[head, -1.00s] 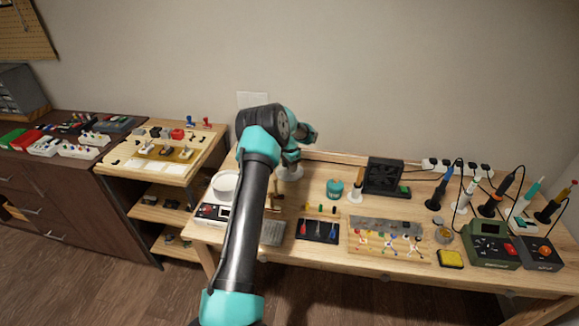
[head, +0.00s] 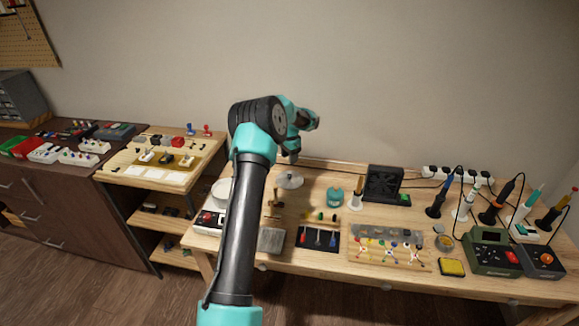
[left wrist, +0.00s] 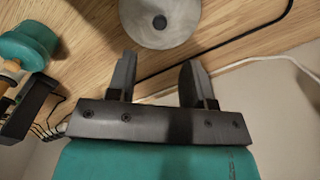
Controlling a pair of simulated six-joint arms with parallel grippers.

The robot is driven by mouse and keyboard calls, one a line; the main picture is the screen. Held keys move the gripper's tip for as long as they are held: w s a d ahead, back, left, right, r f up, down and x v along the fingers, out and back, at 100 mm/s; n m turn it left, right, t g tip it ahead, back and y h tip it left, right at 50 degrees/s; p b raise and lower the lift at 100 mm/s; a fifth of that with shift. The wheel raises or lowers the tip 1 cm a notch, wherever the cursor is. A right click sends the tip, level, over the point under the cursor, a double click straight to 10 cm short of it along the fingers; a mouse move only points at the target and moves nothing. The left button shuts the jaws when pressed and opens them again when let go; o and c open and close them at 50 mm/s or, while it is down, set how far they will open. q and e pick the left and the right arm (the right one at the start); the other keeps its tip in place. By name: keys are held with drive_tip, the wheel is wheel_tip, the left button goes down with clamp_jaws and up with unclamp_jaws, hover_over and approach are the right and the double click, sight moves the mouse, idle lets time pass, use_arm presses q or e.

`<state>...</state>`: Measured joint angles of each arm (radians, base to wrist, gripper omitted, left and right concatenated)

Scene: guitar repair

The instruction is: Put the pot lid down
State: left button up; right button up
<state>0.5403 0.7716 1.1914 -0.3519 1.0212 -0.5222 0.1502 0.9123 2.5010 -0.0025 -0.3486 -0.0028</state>
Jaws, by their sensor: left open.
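The pot lid (head: 290,180) is a pale grey disc lying flat on the wooden bench, near its back edge. In the left wrist view the lid (left wrist: 178,34) shows a small dark knob at its middle; its upper part is cut off by the frame. My left gripper (head: 293,154) is above the lid and apart from it. In the left wrist view both fingers of the left gripper (left wrist: 156,62) are spread, with nothing between them. A white round pot (head: 221,189) stands left of the lid, partly hidden by my left arm. My right gripper is out of view.
A teal jar (head: 335,197) and a black fan unit (head: 383,183) stand right of the lid. Soldering irons (head: 437,196) and a green station (head: 489,248) fill the right end. A black cable (left wrist: 225,42) runs beside the lid.

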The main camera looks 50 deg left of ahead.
use_arm(q)
drive_tip(key=shift+r, duration=1.5)
